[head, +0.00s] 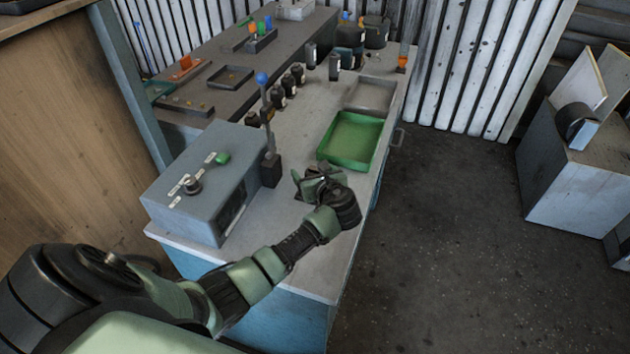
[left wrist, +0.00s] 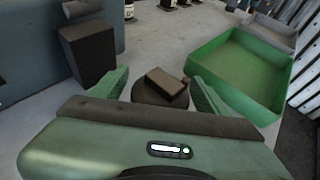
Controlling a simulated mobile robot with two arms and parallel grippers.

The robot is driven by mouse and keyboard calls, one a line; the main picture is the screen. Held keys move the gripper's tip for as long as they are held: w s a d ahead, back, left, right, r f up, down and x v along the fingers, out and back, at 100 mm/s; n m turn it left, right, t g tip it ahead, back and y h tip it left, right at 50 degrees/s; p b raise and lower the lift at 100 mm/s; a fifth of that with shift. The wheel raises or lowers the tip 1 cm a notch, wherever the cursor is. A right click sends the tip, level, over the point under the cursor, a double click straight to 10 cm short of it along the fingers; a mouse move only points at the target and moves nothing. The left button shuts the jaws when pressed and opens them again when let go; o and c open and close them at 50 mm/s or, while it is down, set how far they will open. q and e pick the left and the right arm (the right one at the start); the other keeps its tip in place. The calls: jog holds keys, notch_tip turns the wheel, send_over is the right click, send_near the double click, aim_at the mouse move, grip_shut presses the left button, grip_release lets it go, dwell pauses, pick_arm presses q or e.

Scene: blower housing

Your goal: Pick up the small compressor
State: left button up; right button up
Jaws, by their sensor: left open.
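A small dark round object with a boxy brown top, which looks like the small compressor (left wrist: 167,81), stands on the grey bench top in the left wrist view. My left gripper (left wrist: 160,88) is open, with one green finger on either side of it and visible gaps at both sides. I cannot tell whether the fingers touch it lower down. In the head view my left gripper (head: 313,181) is low over the bench and hides most of this object. My right gripper is not in view.
A green tray (head: 352,141) lies just beyond my left gripper, also in the left wrist view (left wrist: 243,73). A grey control box (head: 190,180) and a post with a blue knob (head: 270,168) stand to the left. Several dark bottles stand farther back. The bench's right edge is close.

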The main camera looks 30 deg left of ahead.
pick_arm(q)
grip_shut()
jog(key=shift+r, duration=0.1)
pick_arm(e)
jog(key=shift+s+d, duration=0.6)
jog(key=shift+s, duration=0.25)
